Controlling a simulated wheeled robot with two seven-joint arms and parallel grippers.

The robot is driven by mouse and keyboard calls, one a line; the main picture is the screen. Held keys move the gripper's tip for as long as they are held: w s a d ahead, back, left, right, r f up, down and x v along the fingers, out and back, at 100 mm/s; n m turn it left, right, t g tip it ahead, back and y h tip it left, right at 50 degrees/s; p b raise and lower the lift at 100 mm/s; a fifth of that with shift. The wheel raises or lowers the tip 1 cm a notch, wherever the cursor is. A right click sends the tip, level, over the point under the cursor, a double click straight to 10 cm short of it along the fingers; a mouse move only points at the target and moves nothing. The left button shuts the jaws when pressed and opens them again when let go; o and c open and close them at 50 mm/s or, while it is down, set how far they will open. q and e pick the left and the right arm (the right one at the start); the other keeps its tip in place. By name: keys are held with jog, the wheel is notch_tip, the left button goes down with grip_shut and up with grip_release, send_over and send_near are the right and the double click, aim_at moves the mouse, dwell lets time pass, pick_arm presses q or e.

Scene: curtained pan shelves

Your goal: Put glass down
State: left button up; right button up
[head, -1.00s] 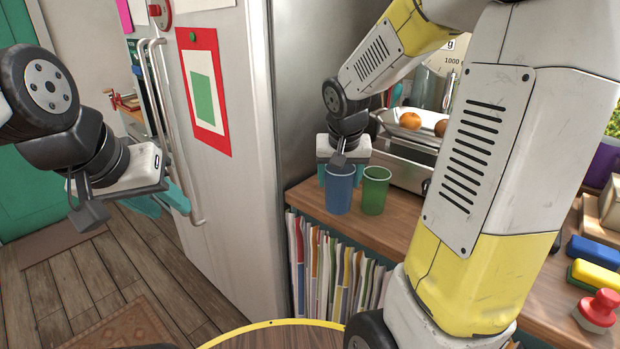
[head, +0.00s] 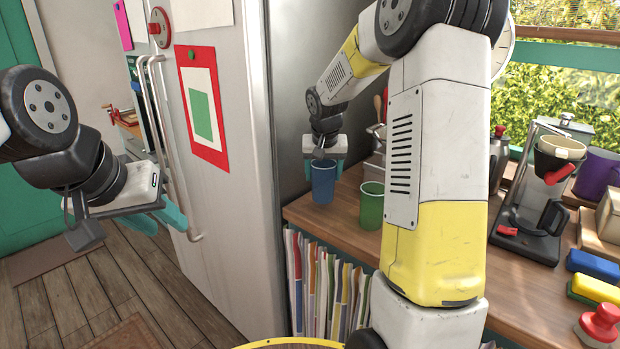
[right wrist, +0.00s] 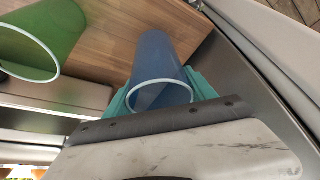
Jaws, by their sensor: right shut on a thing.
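The blue glass (head: 323,184) is upright over the wooden counter at its left end, beside the fridge. My right gripper (head: 324,160) is shut on it from behind, near the rim. In the right wrist view the blue glass (right wrist: 160,65) sits between the teal fingers of my right gripper (right wrist: 162,92). I cannot tell whether its base touches the counter. A green glass (head: 370,207) stands to its right and nearer, apart from it; it also shows in the right wrist view (right wrist: 45,35). My left gripper (head: 158,217) is open and empty in front of the fridge.
The fridge (head: 235,190) rises close on the left of the blue glass. Books (head: 325,280) fill the shelf below the counter (head: 345,225). A coffee maker (head: 530,215), sponges (head: 595,264) and a red-handled stamp (head: 600,322) stand at the right.

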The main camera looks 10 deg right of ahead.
jog(key=shift+w, duration=0.55)
jog(key=shift+w+f, duration=0.1)
jog(key=shift+w, duration=0.5)
notch_tip(320, 180, down, 2)
jog(key=shift+f, duration=0.5)
jog(key=shift+f, duration=0.2)
jog(key=o, duration=1.6)
jog(key=shift+o, duration=0.2)
